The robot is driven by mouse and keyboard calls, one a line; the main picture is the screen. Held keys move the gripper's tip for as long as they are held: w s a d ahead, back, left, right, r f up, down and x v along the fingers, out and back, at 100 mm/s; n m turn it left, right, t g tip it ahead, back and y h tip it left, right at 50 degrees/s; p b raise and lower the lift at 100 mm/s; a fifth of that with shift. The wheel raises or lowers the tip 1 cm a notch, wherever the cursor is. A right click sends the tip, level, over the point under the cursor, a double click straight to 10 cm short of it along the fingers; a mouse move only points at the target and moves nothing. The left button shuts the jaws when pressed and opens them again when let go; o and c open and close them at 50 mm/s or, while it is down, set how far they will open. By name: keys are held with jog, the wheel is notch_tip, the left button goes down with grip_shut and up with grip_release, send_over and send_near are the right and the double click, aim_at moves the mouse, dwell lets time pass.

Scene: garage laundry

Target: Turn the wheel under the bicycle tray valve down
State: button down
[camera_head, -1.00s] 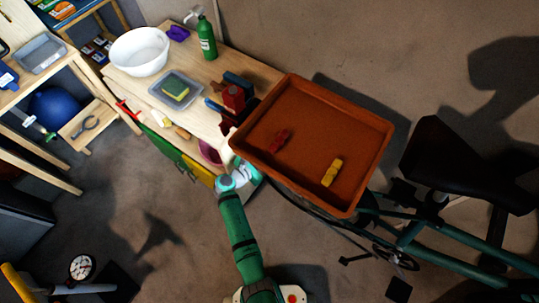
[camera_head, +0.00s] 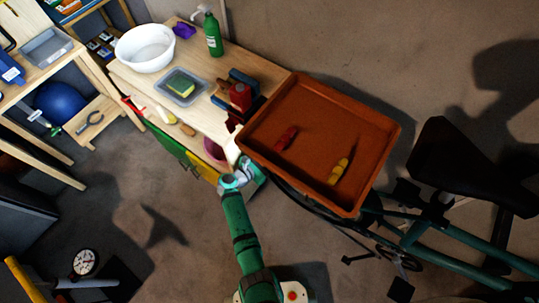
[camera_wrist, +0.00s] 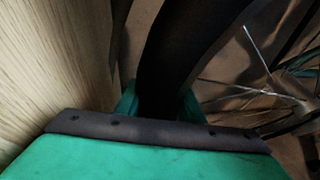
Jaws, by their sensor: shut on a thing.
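The bicycle wheel shows in the wrist view as a dark tyre (camera_wrist: 190,40) with thin spokes to its right. My gripper (camera_wrist: 160,103) is closed around the tyre, with green finger parts on both sides of it. In the head view, part of the wheel (camera_head: 305,204) shows below the orange tray (camera_head: 310,190), and the tray hides the rest. A red piece (camera_head: 286,138) and a yellow piece (camera_head: 339,172) lie in the tray; I cannot tell which is the valve. My fingertips are hidden in the head view, by the tray's left corner.
A wooden workbench (camera_head: 190,60) stands close left of the tray, with a white bowl (camera_head: 145,48) and a green bottle (camera_head: 213,35). The bicycle frame and saddle (camera_head: 465,160) extend right.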

jog(key=c, duration=1.2)
grip_release()
jog(key=shift+r, duration=0.15)
